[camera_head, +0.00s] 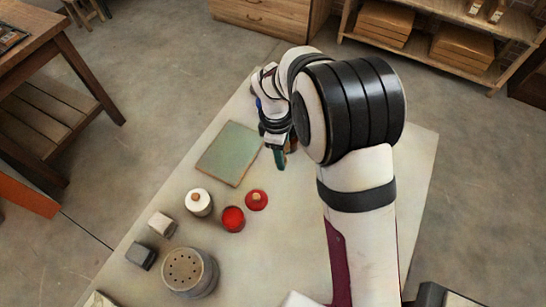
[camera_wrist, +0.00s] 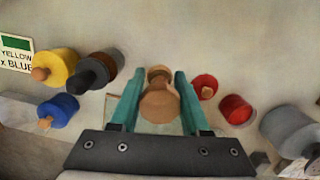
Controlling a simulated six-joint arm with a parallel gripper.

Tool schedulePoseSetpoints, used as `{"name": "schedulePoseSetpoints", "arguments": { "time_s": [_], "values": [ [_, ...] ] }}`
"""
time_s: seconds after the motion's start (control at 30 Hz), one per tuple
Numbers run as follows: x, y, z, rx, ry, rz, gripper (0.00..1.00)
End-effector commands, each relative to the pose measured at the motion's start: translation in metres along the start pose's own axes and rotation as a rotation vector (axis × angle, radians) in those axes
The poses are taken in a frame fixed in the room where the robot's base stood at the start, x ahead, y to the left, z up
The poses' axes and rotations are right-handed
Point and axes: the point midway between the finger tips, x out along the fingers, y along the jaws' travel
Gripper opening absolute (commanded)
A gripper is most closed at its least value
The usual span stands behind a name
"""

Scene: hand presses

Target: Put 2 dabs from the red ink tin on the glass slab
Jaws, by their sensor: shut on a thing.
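The red ink tin (camera_head: 233,219) stands open on the table, with red showing at its top; it is at the right in the wrist view (camera_wrist: 236,108). Its red lid (camera_head: 257,200) with a wooden knob lies beside it. The glass slab (camera_head: 230,153) is a flat grey-green square with no red mark that I can see. My gripper (camera_head: 280,158) is just right of the slab, beyond the tin. In the wrist view, its teal fingers (camera_wrist: 156,88) are shut on a tan wooden tool (camera_wrist: 160,104) with a rounded body. The tool's lower end is hidden.
A white tin (camera_head: 199,203), a pale block (camera_head: 162,224), a dark block (camera_head: 141,256) and a perforated grey canister (camera_head: 190,272) stand nearby. A sign (camera_wrist: 16,52) reads "YELLOW x BLUE".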

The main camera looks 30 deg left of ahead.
Motion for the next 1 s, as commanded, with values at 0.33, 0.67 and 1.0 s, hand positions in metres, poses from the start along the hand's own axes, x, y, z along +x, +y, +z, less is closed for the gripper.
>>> {"name": "schedulePoseSetpoints", "arguments": {
  "time_s": [0.33, 0.67, 1.0],
  "values": [
    [-0.037, 0.0, 0.082, 0.003, 0.001, 0.001, 0.0],
    [-0.05, -0.039, 0.035, -0.014, 0.023, -0.033, 0.0],
    [-0.06, -0.147, -0.058, -0.02, 0.03, -0.121, 0.0]
  ]
}}
